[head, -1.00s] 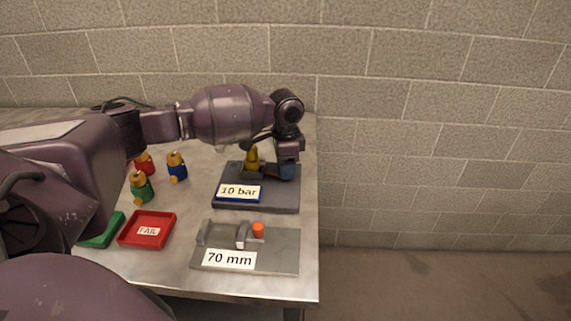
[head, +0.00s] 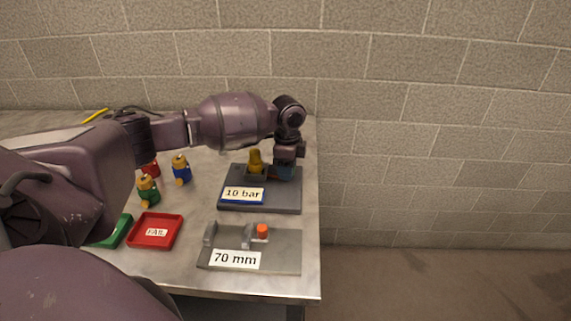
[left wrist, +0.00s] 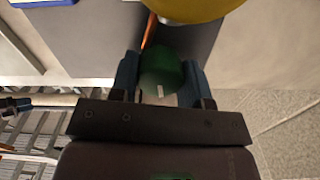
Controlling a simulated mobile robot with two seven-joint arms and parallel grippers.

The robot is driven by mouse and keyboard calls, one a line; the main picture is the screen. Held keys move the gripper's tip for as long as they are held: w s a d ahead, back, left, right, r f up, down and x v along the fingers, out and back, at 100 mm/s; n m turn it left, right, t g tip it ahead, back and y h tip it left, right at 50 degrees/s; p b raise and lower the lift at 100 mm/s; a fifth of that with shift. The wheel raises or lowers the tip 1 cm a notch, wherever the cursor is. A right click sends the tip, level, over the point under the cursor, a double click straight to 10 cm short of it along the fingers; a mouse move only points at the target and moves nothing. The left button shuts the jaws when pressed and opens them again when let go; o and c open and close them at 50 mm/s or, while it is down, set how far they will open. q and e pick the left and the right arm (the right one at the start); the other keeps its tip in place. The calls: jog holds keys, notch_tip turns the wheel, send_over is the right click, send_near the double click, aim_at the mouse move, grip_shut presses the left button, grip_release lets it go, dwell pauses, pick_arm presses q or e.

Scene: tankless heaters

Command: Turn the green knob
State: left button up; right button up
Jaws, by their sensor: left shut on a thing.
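The green knob (left wrist: 161,72) shows in the left wrist view between the two blue fingers of my left gripper (left wrist: 160,78), with a small white mark on its face. My left gripper is shut on it. In the head view my left gripper (head: 285,171) is at the right rear of the dark grey 10 bar stand (head: 286,203), and it hides the knob there. A yellow rounded part (head: 256,162) stands on the stand to the left of the gripper. My right gripper is not in view.
The grey 70 mm gauge plate (head: 285,262) with an orange knob (head: 262,231) lies in front of the stand. A red FAIL tray (head: 174,236), a green tray (head: 119,232) and several coloured pieces with brass tops, such as the blue one (head: 181,173), are to the left.

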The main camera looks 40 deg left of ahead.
pick_arm(q)
jog(key=m+p, duration=0.1)
jog(key=m, duration=0.1)
jog(key=shift+r+m, duration=0.15)
jog(key=shift+m, duration=0.25)
jog(key=shift+m+p, duration=0.35)
jog(key=shift+m, duration=1.15)
jog(key=shift+m+p, duration=0.4)
jog(key=shift+m, duration=0.6)
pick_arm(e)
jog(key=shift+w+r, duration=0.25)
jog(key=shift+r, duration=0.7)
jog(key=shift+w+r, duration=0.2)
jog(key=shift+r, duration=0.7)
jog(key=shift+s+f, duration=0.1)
pick_arm(q)
jog(key=o, duration=0.9)
jog(key=shift+o, duration=0.2)
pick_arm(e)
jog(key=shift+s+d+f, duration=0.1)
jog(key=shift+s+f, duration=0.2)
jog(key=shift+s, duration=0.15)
